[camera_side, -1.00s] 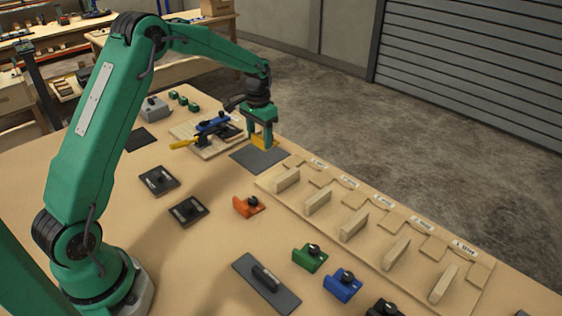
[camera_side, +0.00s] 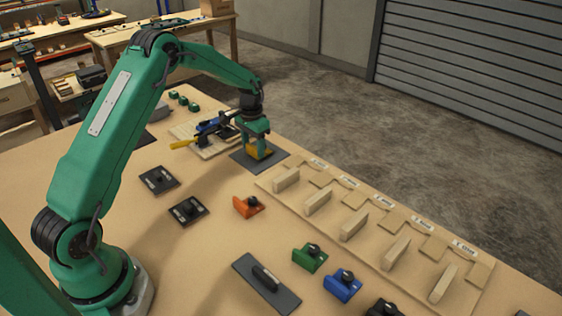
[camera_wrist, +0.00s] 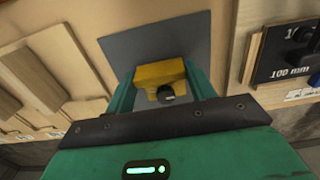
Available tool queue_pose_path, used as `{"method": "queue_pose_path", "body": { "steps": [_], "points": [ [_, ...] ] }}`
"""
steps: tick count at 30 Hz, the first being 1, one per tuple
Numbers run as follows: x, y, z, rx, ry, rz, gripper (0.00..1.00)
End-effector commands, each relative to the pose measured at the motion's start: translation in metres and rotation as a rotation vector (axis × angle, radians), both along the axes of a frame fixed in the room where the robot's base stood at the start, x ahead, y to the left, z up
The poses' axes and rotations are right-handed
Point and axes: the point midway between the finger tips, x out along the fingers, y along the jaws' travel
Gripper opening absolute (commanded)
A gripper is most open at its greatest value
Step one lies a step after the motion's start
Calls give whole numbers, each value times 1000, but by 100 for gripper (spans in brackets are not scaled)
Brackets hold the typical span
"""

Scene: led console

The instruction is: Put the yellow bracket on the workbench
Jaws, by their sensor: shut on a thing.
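The yellow bracket (camera_side: 257,152) is between the fingers of my gripper (camera_side: 257,149), low over a dark grey mat (camera_side: 272,161) on the workbench (camera_side: 190,245). In the wrist view the yellow bracket (camera_wrist: 160,73) has a black knob facing the camera, and both green fingers of my gripper (camera_wrist: 161,88) close on its sides. The grey mat (camera_wrist: 185,40) lies beneath it. I cannot tell whether the bracket touches the mat.
Left of the mat is a wooden fixture with a blue clamp (camera_side: 212,126) and yellow handle. A slotted wooden rack (camera_side: 372,232) runs along the right edge. Orange (camera_side: 248,206), green (camera_side: 310,257) and blue (camera_side: 342,285) brackets stand in front.

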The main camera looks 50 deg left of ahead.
Motion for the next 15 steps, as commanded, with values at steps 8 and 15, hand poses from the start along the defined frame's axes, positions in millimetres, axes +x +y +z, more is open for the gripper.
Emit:
{"method": "queue_pose_path", "body": {
  "steps": [8,15],
  "points": [
    [0,0,-5,0,-1,0,31],
    [0,0,-8,0,0,0,31]
  ]
}}
